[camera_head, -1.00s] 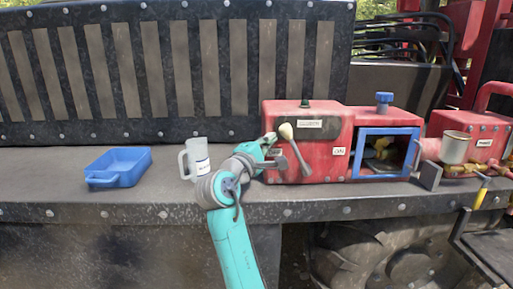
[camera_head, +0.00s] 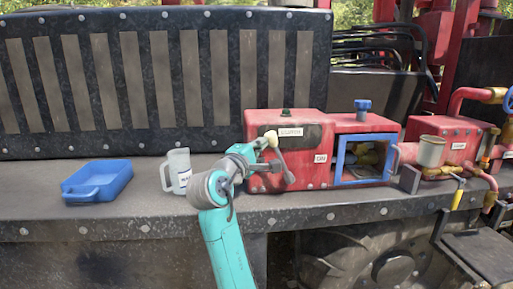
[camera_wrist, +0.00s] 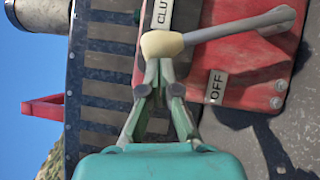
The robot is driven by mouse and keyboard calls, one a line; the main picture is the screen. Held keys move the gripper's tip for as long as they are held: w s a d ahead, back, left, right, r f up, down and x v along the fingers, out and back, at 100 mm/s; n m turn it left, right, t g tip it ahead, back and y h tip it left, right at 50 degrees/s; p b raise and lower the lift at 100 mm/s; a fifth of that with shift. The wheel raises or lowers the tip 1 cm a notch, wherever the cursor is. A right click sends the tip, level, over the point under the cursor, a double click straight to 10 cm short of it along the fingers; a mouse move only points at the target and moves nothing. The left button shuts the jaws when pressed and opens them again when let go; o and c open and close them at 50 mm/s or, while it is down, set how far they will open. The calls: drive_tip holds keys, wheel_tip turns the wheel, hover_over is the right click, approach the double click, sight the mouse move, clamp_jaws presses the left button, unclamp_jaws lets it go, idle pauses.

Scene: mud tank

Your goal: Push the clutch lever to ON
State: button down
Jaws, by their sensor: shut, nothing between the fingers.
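The clutch lever is a grey rod (camera_head: 288,172) with a cream knob (camera_head: 271,138), on the front of the red clutch box (camera_head: 308,172). The rod runs from the knob down and right to its lower end. An ON label (camera_head: 320,158) is right of the lever. In the wrist view an OFF label (camera_wrist: 215,87) shows beside the knob (camera_wrist: 160,44). My gripper (camera_wrist: 160,70) is shut and empty. Its fingertips are right at the knob, on the knob's left side in the head view; I cannot tell if they touch.
A blue-framed opening (camera_head: 340,165), a metal cup (camera_head: 431,151) and pipes are to the right.

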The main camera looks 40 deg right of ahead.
drive_tip(key=s+d+r+m+y, duration=0.1)
drive_tip(key=s+d+m, duration=0.1)
drive_tip(key=s+d, duration=0.2)
drive_tip(key=s+d+r+m+g+y, duration=0.1)
drive_tip(key=s+d+m+y, duration=0.1)
drive_tip(key=d, duration=0.6)
drive_tip(key=shift+s+d+r+m, duration=0.2)
drive_tip(key=shift+s+m, duration=0.3)
drive_tip(key=shift+s, duration=0.7)
drive_tip(key=shift+r, duration=0.1)
